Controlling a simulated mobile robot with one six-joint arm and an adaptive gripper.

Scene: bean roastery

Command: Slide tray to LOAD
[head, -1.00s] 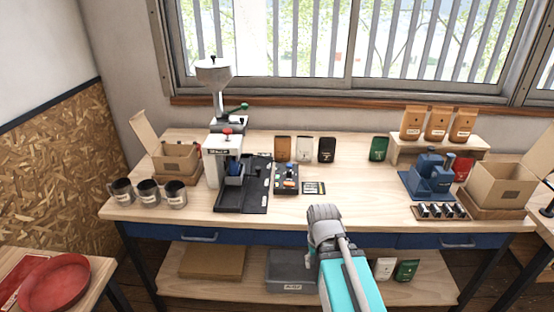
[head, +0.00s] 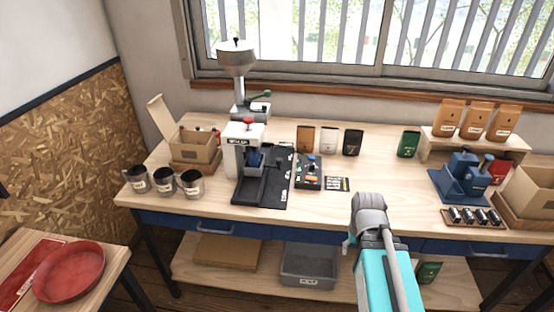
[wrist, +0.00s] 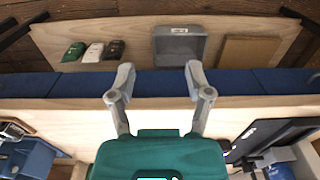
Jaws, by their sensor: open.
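A white press-like machine (head: 243,150) with a red knob stands on the bench, left of centre. The black base also shows at the lower right of the wrist view (wrist: 262,137). My gripper (wrist: 160,75) is open and empty, its two fingers spread in front of the bench's blue front edge. It is right of the tray and apart from it.
A small control box (head: 309,172) and a card (head: 337,184) sit right of the tray. Three mugs (head: 163,181) stand left of the machine. A blue device (head: 461,178) is at the right. The bench top (head: 330,213) is clear in front.

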